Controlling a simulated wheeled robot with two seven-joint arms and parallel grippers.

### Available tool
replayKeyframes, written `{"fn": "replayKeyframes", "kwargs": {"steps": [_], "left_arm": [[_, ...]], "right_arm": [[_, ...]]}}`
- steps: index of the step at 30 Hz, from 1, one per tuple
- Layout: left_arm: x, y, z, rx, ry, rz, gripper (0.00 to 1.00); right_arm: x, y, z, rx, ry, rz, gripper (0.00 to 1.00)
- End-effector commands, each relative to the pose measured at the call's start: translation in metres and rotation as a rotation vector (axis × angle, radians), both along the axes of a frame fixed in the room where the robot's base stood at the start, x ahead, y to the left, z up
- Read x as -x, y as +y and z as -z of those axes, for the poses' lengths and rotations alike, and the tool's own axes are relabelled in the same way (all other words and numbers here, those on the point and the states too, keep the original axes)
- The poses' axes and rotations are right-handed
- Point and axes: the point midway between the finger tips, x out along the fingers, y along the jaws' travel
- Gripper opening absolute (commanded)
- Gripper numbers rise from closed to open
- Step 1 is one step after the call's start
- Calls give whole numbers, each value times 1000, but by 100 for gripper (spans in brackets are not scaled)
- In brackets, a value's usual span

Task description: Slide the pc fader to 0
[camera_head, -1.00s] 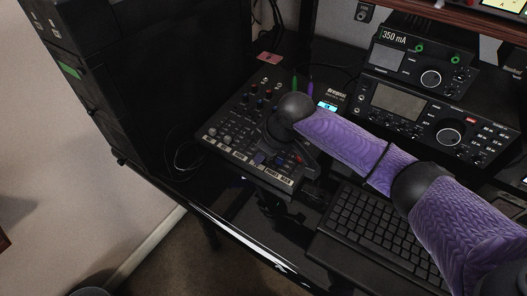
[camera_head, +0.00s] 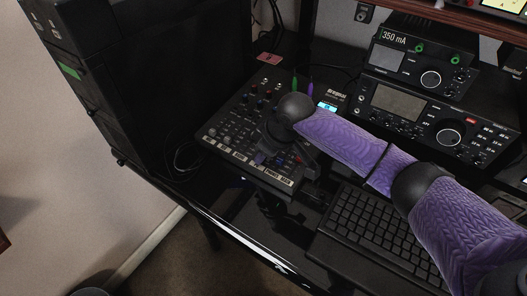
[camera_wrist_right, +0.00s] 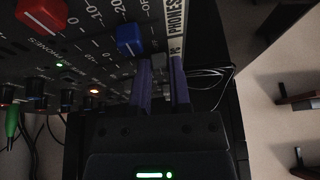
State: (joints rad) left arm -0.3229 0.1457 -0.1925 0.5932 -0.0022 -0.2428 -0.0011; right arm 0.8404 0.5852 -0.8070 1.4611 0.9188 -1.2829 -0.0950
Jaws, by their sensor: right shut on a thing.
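The black mixer (camera_head: 240,128) lies on the desk, with a row of faders along its front edge above white labels. My right gripper (camera_head: 272,158) is over its front right part in the head view. A blue fader cap (camera_wrist_right: 130,40) and a red one (camera_wrist_right: 42,14) stand apart from the fingers. My left gripper is not in view.
A keyboard (camera_head: 370,225) lies right of the mixer, under my right arm. Radio units (camera_head: 432,118) stand behind it. A black cabinet (camera_head: 165,75) stands to the left. Green and purple plugs (camera_head: 296,84) rise at the mixer's back.

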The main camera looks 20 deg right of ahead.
Motion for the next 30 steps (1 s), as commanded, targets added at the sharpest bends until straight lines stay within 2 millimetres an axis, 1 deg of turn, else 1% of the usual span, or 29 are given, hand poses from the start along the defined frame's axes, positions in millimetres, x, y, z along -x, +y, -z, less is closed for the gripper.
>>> {"fn": "replayKeyframes", "kwargs": {"steps": [14,17,21,24,30], "left_arm": [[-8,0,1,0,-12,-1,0],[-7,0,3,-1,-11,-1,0],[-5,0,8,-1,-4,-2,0],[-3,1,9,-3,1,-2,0],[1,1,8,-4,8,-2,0]], "right_arm": [[0,0,0,-1,1,1,0],[-6,-7,0,1,1,4,0],[-21,-25,-1,2,2,5,0],[-27,-33,-3,-1,2,2,0],[-28,-35,-4,-2,2,1,0]]}}
